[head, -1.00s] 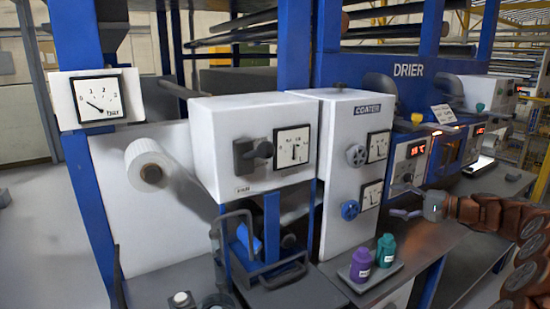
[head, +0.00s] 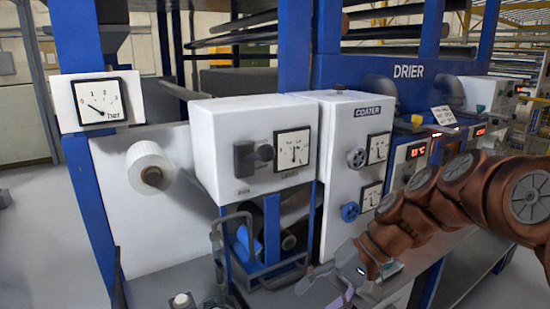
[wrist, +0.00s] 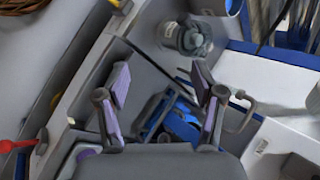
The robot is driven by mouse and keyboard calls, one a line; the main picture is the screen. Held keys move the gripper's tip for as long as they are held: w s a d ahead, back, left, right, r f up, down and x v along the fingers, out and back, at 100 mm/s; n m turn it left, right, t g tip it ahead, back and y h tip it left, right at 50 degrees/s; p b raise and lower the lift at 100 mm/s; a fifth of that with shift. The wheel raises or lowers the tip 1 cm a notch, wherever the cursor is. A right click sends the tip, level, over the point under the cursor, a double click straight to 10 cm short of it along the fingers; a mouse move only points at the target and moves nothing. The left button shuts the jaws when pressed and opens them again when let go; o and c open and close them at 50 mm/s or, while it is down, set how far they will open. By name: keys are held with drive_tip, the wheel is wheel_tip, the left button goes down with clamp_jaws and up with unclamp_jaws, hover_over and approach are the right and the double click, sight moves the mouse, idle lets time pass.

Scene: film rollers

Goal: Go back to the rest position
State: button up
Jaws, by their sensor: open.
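My gripper (head: 322,284) is low in front of the white coater cabinet (head: 338,225), over the grey worktop. My brown arm reaches in from the right. In the wrist view my gripper (wrist: 160,84) has its two purple-padded fingers wide apart with nothing between them. Below the fingers in that view lies a blue item (wrist: 180,125) in a dark frame, apart from them. The arm hides the part of the worktop where the purple and teal bottles stood.
A white control box (head: 253,150) with a dial juts out left of the coater. A white roll (head: 150,168) sticks out farther left. A wire-handled frame (head: 268,272) stands left of my gripper. A glass jar (wrist: 190,38) stands near the top of the wrist view. Open floor (head: 40,235) lies far left.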

drive_tip(key=s+d+f+h, duration=0.2)
drive_tip(key=s+d, duration=0.1)
drive_tip(key=s, duration=0.4)
drive_tip(key=s+d+f+n+h, duration=0.1)
drive_tip(key=s+d+f+h, duration=0.2)
drive_tip(key=s, duration=0.4)
drive_tip(key=s+d+f+g+h, duration=0.1)
drive_tip(key=s+d+f+h, duration=0.1)
drive_tip(key=s, duration=0.5)
drive_tip(key=shift+s+d+f+n+h, duration=0.35)
drive_tip(key=shift+d+n+h, duration=0.05)
drive_tip(key=shift+d, duration=0.3)
drive_tip(key=shift+s+d, duration=0.2)
drive_tip(key=shift+c, duration=0.3)
